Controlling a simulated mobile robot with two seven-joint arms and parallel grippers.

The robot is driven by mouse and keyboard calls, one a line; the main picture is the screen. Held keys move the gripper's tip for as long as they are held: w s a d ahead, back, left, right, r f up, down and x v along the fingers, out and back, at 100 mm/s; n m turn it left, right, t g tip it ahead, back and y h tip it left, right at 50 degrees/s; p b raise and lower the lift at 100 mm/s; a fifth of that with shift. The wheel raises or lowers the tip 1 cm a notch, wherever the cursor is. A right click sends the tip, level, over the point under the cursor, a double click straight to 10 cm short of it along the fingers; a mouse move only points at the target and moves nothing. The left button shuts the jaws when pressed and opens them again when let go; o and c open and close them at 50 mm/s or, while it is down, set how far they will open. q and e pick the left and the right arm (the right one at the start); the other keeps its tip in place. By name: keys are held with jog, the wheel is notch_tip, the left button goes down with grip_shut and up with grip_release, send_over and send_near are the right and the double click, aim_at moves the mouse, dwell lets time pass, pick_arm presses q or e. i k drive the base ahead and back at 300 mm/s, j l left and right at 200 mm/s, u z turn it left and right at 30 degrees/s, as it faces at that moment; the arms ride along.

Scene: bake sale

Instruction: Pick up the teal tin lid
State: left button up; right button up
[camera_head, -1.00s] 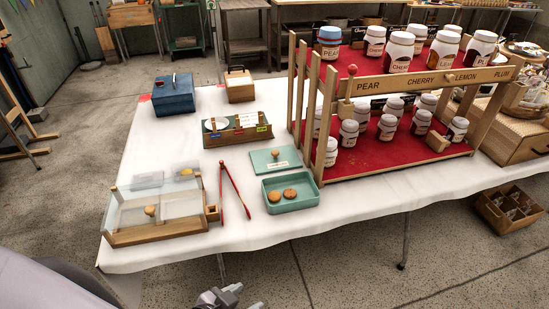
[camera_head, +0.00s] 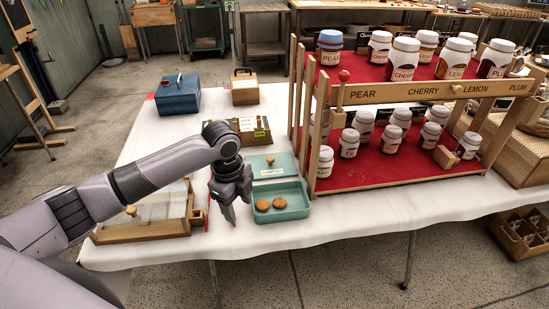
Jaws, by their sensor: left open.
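The open teal tin (camera_head: 283,213) holds two round biscuits (camera_head: 271,204). My left gripper (camera_head: 232,218) points down just left of the tin, in front and to the left of the lid, with nothing seen in it. Its jaws are open, though the fingers look close together from this angle. My left arm hides most of the red tongs and part of the glass-topped case. My right gripper is not in view.
A wooden rack (camera_head: 310,150) of jars on red shelves stands close on the right of the lid. A glass-topped wooden case (camera_head: 140,226) is under my left arm. Behind are a wooden card box (camera_head: 252,134), a blue box (camera_head: 178,96) and a wooden box (camera_head: 244,90).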

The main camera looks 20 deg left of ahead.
aim_at(276, 166)
jog(key=i, duration=0.85)
